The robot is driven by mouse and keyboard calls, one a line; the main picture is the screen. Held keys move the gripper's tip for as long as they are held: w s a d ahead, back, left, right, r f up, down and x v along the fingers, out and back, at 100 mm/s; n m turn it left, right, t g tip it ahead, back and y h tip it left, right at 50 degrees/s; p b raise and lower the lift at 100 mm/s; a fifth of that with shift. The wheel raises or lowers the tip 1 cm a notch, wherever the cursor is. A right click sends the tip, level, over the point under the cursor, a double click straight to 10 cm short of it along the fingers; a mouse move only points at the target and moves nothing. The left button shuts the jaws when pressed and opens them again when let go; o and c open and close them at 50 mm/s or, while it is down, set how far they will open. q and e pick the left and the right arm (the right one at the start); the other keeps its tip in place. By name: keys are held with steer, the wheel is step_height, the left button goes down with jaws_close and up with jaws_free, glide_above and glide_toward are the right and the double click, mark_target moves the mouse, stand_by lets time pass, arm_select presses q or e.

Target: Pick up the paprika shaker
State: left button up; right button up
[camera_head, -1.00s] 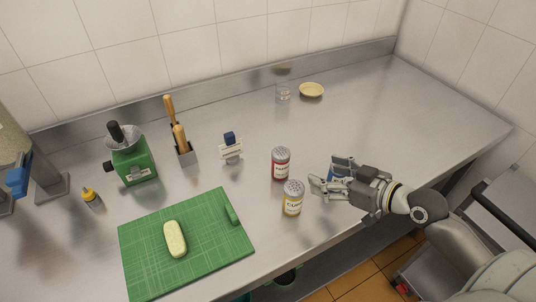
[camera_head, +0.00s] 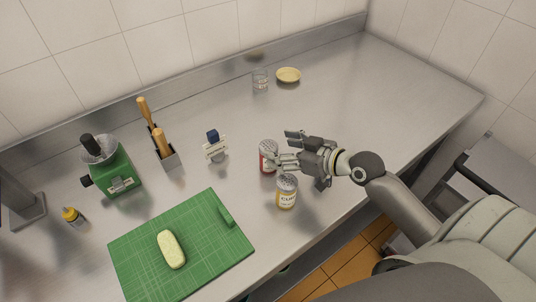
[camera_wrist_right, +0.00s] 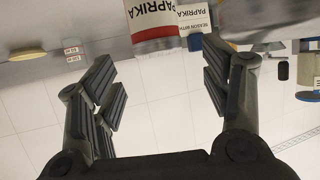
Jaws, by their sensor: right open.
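The paprika shaker (camera_head: 267,157) has a red and white label and a grey top, and stands upright on the steel counter. In the right wrist view the paprika shaker (camera_wrist_right: 155,22) is at the top, upside down in the picture, its label reading PAPRIKA. My right gripper (camera_head: 284,148) is open beside it on its right side, with one finger in front of part of the shaker. In the right wrist view the open fingers (camera_wrist_right: 160,95) have nothing between them. I cannot tell whether a finger touches the shaker. My left gripper does not show.
A yellow-labelled shaker (camera_head: 287,192) stands close in front of the paprika. A green cutting board (camera_head: 205,250) with a pale oblong block (camera_head: 171,249) lies front left. A glass (camera_head: 261,81) and a yellow dish (camera_head: 288,75) stand behind. The counter's right side is clear.

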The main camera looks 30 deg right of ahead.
mark_target(270, 146)
steer(key=shift+w+a, duration=0.15)
steer(key=shift+w, duration=0.2)
steer(key=p+x, duration=0.2)
steer(key=x, duration=0.2)
steer(key=shift+f, duration=0.15)
steer(key=shift+w+a+f, duration=0.1)
steer(key=shift+w+f, duration=0.15)
steer(key=shift+w, duration=0.05)
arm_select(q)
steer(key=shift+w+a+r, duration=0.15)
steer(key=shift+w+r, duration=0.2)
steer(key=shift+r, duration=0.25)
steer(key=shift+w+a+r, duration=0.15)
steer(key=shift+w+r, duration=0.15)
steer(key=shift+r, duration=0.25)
arm_select(e)
steer(key=shift+s, duration=0.1)
steer(key=shift+c, duration=0.6)
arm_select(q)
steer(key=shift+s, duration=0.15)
arm_select(e)
steer(key=c, duration=1)
